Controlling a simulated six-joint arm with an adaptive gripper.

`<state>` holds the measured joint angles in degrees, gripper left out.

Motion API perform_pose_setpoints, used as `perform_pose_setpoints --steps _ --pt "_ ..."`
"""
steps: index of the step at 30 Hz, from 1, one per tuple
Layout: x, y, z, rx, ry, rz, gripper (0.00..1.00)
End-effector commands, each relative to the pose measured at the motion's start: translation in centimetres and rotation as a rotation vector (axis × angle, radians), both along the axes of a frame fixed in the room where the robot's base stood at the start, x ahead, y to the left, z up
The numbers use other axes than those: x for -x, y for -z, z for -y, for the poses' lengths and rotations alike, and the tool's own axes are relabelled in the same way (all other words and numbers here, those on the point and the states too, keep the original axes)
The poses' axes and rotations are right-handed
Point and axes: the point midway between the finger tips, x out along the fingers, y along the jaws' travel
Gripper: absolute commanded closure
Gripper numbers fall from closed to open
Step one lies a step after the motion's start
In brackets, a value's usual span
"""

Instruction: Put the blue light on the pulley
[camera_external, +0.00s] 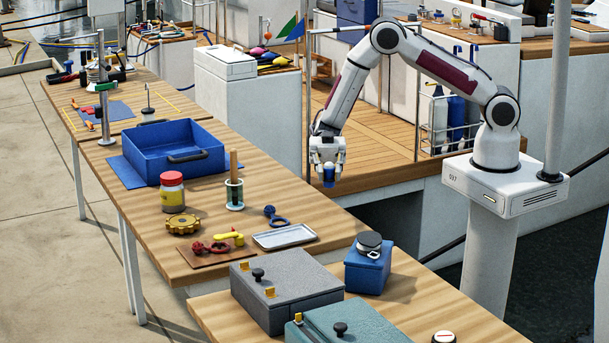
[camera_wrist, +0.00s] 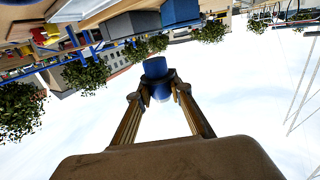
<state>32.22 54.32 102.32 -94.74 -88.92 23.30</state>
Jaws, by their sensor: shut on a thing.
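My gripper (camera_external: 328,164) is shut on a small blue light (camera_external: 329,178) and holds it in the air, beyond the right edge of the long wooden table. In the wrist view the blue light (camera_wrist: 157,72) sits between the two fingertips (camera_wrist: 158,92), with a dark band across it. A small blue fitting with a dark ring-shaped end (camera_external: 275,216) lies on the table behind the silver tray. It may be the pulley, but it is too small to tell. The gripper is well apart from it.
A blue box (camera_external: 367,270) and grey case (camera_external: 287,292) stand in front.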

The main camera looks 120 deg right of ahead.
Motion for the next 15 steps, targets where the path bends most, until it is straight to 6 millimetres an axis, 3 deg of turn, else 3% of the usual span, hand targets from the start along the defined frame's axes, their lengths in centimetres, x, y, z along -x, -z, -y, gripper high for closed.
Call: perform_pose_setpoints --steps 15 --pt "-1.7 -4.0 -13.4 0.000 -0.163 0.002 1.00"
